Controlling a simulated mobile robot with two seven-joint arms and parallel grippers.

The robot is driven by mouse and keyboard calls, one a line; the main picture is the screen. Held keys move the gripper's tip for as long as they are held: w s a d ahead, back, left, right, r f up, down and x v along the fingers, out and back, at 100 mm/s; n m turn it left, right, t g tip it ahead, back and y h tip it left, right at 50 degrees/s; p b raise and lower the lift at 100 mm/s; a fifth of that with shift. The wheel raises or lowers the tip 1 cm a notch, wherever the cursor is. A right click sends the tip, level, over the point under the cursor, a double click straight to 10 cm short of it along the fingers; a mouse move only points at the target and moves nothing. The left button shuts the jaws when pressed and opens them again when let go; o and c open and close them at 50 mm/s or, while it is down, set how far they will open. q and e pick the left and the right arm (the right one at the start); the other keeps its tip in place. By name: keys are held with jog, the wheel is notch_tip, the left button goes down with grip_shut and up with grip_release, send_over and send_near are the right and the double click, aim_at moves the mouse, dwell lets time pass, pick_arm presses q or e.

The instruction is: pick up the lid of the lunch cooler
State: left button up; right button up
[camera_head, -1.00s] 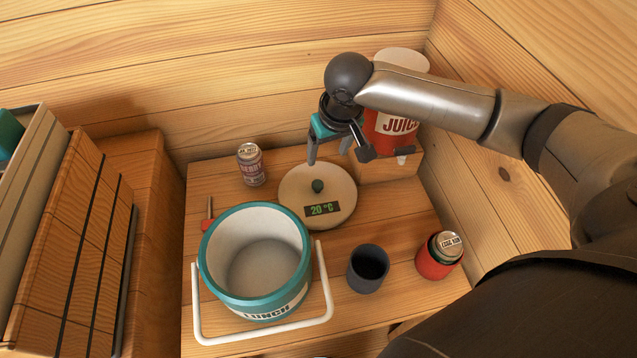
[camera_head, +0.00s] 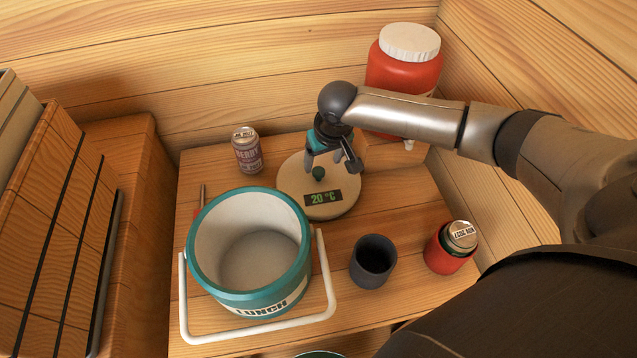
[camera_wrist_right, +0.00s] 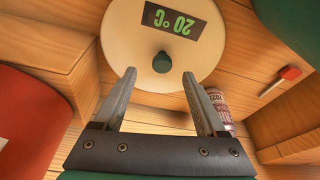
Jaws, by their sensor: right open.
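The lunch cooler (camera_head: 262,297) is a white tub with a teal rim, standing open with its white handle folded down in front. Its lid (camera_head: 291,195) is a round cream disc with a green knob (camera_head: 318,174) and a "20 °C" display, lying on the wooden surface behind and right of the cooler. In the right wrist view the lid (camera_wrist_right: 120,50) shows with its knob (camera_wrist_right: 162,62) just beyond my open fingertips. My right gripper (camera_head: 326,165) is open and empty, above the lid close to the knob. My left gripper is not in view.
A berry can (camera_head: 247,152) stands left of the lid. A red juice jug (camera_head: 402,72) stands behind my right arm. A dark cup (camera_head: 373,262) and a red-holder can (camera_head: 448,250) stand at the front right. A wooden wall is close behind.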

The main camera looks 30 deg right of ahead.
aim_at(319, 171)
jog(key=shift+b+x, duration=0.95)
jog(key=shift+x, duration=1.7)
jog(key=shift+a, duration=0.15)
jog(key=shift+c, duration=0.2)
grip_shut()
